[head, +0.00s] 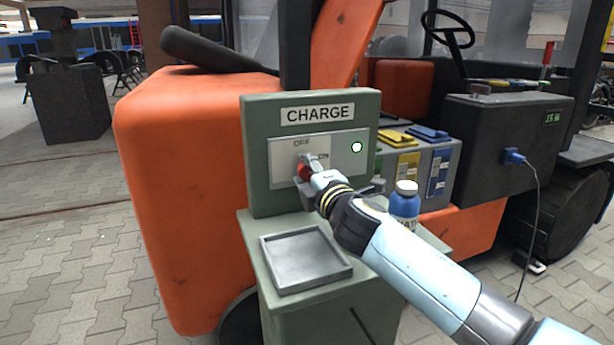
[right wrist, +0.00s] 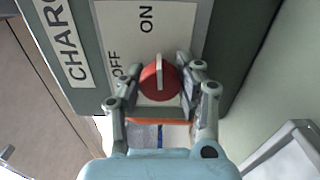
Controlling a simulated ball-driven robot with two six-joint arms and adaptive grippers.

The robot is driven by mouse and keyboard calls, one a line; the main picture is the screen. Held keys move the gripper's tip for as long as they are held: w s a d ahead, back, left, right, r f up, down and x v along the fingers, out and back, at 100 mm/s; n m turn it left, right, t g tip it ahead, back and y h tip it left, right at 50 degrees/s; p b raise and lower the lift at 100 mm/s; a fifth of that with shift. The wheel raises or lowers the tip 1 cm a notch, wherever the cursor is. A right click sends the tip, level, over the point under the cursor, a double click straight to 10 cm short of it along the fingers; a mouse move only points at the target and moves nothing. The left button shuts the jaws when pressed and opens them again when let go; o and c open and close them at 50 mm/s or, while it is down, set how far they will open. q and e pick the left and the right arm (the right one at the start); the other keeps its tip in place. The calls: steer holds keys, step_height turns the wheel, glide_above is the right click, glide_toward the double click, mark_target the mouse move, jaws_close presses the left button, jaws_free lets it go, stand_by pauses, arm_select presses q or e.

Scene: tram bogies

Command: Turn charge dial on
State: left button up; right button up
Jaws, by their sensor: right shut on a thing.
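The grey-green charge box (head: 258,180) bears a CHARGE label (head: 318,113) and a pale panel marked OFF and ON. The red charge dial (head: 304,172) sits on this panel; in the right wrist view the dial (right wrist: 160,82) shows a white bar pointing up, towards the ON mark (right wrist: 147,19) and away from OFF (right wrist: 115,65). My right gripper (head: 312,172) reaches it from the lower right. In the right wrist view its fingers (right wrist: 158,90) are on either side of the dial, shut on it. My left gripper is not in view.
A round pale lamp (head: 357,147) is right of the dial. An empty grey tray (head: 305,260) lies on the stand below the box. A blue bottle (head: 404,203) stands close beside my right arm. An orange vehicle (head: 190,190) is behind.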

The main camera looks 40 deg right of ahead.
steer(key=shift+f+m, duration=0.1)
steer(key=shift+m, duration=0.5)
steer(key=o, duration=1.2)
steer(key=v, duration=1.2)
